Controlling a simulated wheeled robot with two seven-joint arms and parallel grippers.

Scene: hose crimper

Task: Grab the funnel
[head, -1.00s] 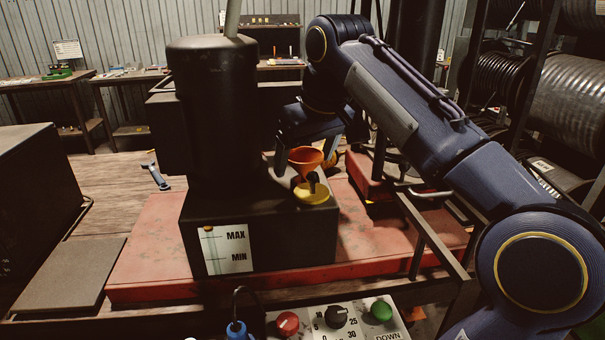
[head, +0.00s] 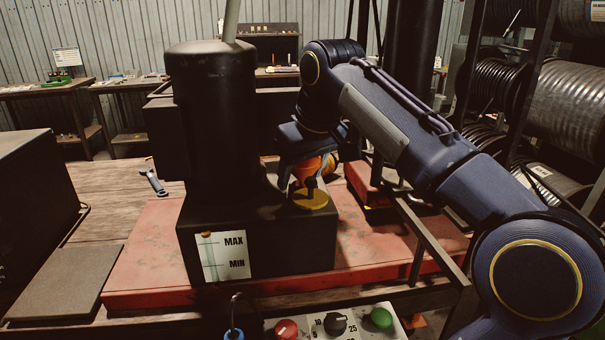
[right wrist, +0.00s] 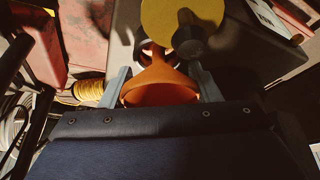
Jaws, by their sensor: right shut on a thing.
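The orange funnel (head: 301,171) stands on top of the dark tank (head: 280,245), next to a yellow disc-shaped cap (head: 310,200) with a dark knob. My right gripper (head: 298,180) has come down over the funnel and hides much of it in the head view. In the right wrist view the funnel (right wrist: 158,84) sits between the two grey fingers of my right gripper (right wrist: 158,80), which is shut on it. Its narrow end points to a pale ring on the tank, and the cap (right wrist: 180,18) lies just beyond. My left gripper is not in view.
A tall black cylinder (head: 210,120) rises from the tank just left of the funnel. The tank stands on a red plate (head: 140,265). A control panel (head: 350,322) with buttons is in front. A metal rail and hose reels (head: 565,115) are on the right.

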